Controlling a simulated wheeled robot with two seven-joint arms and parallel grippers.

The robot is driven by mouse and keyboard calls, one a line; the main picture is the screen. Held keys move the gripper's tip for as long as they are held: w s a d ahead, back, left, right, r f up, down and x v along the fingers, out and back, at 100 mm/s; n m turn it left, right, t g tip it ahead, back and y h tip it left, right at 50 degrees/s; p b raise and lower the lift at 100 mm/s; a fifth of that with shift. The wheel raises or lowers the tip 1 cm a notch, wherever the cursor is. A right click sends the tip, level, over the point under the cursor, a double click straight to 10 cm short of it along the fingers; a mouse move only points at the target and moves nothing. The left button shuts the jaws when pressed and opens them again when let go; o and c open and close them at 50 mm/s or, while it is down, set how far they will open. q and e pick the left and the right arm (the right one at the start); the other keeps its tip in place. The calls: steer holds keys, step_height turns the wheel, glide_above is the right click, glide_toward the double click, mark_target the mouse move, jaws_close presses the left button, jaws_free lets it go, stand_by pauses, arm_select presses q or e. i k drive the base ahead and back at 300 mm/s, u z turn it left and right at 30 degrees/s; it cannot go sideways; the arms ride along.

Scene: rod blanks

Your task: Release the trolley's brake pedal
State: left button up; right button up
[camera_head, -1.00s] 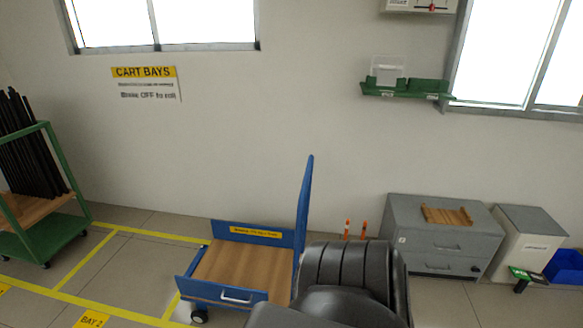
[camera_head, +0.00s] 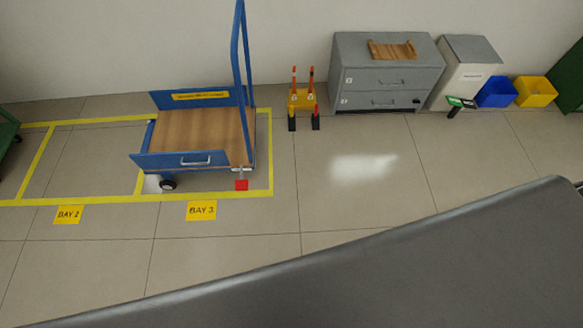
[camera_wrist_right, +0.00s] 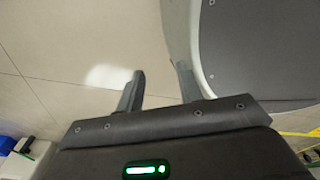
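The blue trolley (camera_head: 203,133) with a wooden deck and a tall blue handle stands in the yellow-lined bay in the head view. A red brake pedal (camera_head: 241,185) sits low at its front right corner, just above or on the floor; I cannot tell its exact position. My right gripper (camera_wrist_right: 160,75) shows in the right wrist view with its two fingers apart and bare floor between them. It is empty, and neither trolley nor pedal can be made out in that view. My left gripper is not in view.
A yellow stand with orange-tipped posts (camera_head: 302,98) is right of the trolley. A grey drawer cabinet (camera_head: 385,75), a white bin (camera_head: 463,72), a blue crate (camera_head: 496,93) and a yellow crate (camera_head: 536,92) line the wall. The floor before the trolley is clear. My own dark grey part covers the lower right.

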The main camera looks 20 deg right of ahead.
mark_target(242, 185)
steer(key=z, duration=0.95)
steer(key=k, duration=0.35)
steer(key=u, duration=0.85)
steer(key=i, duration=1.1)
steer(key=u, duration=0.75)
